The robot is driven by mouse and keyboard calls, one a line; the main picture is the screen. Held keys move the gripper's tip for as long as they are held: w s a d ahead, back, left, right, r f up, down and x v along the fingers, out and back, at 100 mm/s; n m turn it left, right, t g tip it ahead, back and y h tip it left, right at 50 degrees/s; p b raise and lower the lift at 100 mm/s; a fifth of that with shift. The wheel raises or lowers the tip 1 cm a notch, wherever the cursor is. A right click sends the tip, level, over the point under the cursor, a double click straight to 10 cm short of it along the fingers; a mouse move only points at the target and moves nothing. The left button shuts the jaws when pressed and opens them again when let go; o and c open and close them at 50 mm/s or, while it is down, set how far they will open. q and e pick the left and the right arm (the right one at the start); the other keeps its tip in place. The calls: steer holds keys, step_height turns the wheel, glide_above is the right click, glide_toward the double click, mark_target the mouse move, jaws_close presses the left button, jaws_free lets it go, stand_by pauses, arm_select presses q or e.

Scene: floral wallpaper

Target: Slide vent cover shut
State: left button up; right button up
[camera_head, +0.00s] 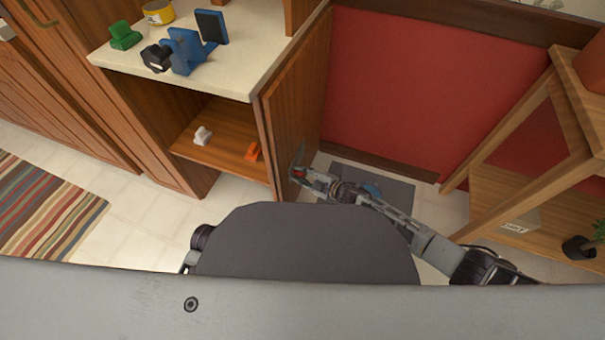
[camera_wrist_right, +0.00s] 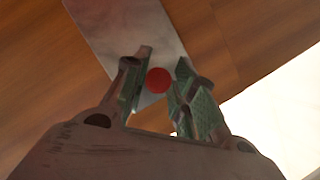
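The vent cover (camera_wrist_right: 120,30) is a grey metal plate with a round red knob (camera_wrist_right: 157,80). It lies against a brown wooden panel in the right wrist view. In the head view, the plate shows only as a thin grey strip on the cabinet's side panel. My right gripper (camera_wrist_right: 161,72) is open, with one finger on each side of the knob. Small gaps seem to show beside the knob; contact cannot be told. In the head view, my right gripper (camera_head: 302,176) is close to the panel's lower part. The vent opening cannot be made out. My left gripper is out of view.
The cabinet side panel (camera_head: 297,95) stands upright beside my right gripper. A counter (camera_head: 235,75) bears a green object (camera_head: 124,37), a blue object (camera_head: 184,50) and a yellow tin (camera_head: 158,12). A wooden shelf unit (camera_head: 500,140) stands at the right. A grey mat (camera_head: 395,190) lies behind my arm.

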steer(key=o, duration=0.3)
steer(key=shift+s+a, duration=0.15)
steer(key=shift+s, duration=0.1)
steer(key=shift+w, duration=0.1)
steer(key=shift+d, duration=0.2)
steer(key=shift+v, duration=1.05)
steer(key=v, duration=0.9)
steer(key=shift+s+d, duration=0.25)
steer(key=shift+s, duration=0.05)
